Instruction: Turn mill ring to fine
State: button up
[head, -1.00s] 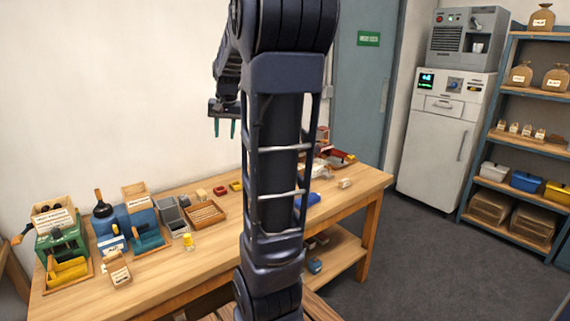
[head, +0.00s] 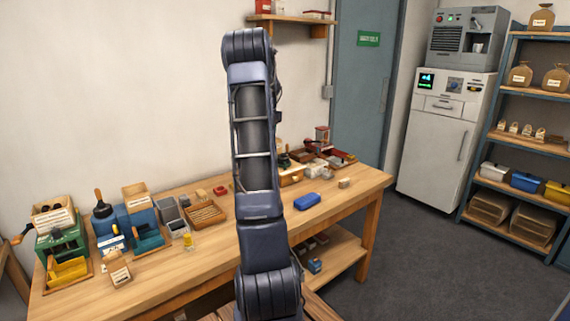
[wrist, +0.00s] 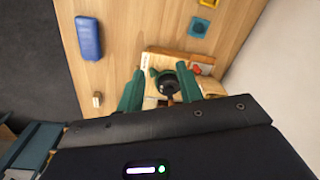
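My gripper (wrist: 160,83) is open, with its two green fingers spread apart in the wrist view. A dark round knob-like part (wrist: 167,82) shows between and below the fingers; I cannot tell whether they touch it. It sits among light wooden pieces at the table's right part. I cannot make out a mill ring or fine mark for certain. In the head view my arm hides the gripper. A wooden box with a dark top (head: 290,177) shows just right of my arm. A green machine with a yellow drawer (head: 63,245) and a blue machine (head: 128,225) stand at the left.
A blue box (head: 307,200) and a small tan block (head: 344,183) lie on the wooden table (head: 205,262). A red-and-dark tray (head: 340,158) is at the back right. A wall shelf (head: 292,17) hangs above. The front right of the table is mostly clear.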

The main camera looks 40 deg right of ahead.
jog(key=m, duration=0.2)
send_over(285, 165)
notch_tip(285, 165, down, 8)
jog(key=shift+g, duration=0.4)
jog(key=f, duration=1)
jog(key=shift+w+d+f, duration=0.25)
jog(key=shift+w, duration=0.05)
grip_shut()
